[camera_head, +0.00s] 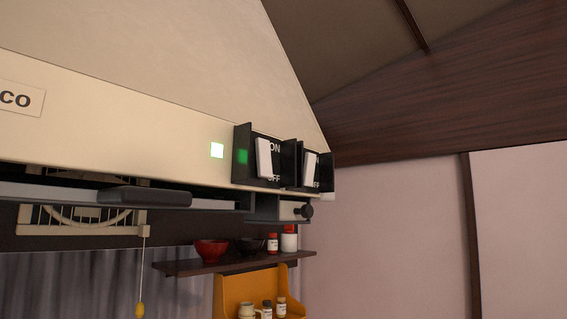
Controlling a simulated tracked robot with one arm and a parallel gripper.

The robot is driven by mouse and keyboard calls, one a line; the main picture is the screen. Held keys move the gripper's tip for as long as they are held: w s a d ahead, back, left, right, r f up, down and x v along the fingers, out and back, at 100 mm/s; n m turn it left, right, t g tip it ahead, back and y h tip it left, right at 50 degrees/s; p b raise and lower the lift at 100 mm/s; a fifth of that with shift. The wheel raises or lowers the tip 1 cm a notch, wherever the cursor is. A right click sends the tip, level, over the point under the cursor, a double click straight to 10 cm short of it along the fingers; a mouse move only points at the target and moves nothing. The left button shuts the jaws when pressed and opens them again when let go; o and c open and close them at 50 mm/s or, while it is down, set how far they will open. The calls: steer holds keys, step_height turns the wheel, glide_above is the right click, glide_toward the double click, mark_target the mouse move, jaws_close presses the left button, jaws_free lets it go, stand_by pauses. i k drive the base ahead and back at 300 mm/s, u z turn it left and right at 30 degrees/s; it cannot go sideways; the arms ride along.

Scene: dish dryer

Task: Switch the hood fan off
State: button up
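The cream range hood (120,120) fills the left and upper middle of the view. At its right end are two white switches in black housings, a left switch (264,158) and a right switch (311,169). ON and OFF labels show beside the left switch, partly hidden by it; lettering by the right one is too small to read surely. I cannot tell which switch is for the fan. My gripper is not in view.
A dark handle (145,195) runs under the hood's front edge. A dark knob (304,211) sits below the switches. Underneath, a shelf (180,267) holds a red bowl (212,250), a black bowl and jars. A pull cord hangs at left. The right side is open before a pale wall.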

mark_target(263, 154)
steer(key=k, duration=1)
steer(key=z, duration=0.75)
steer(key=i, duration=1.3)
steer(key=u, duration=1.05)
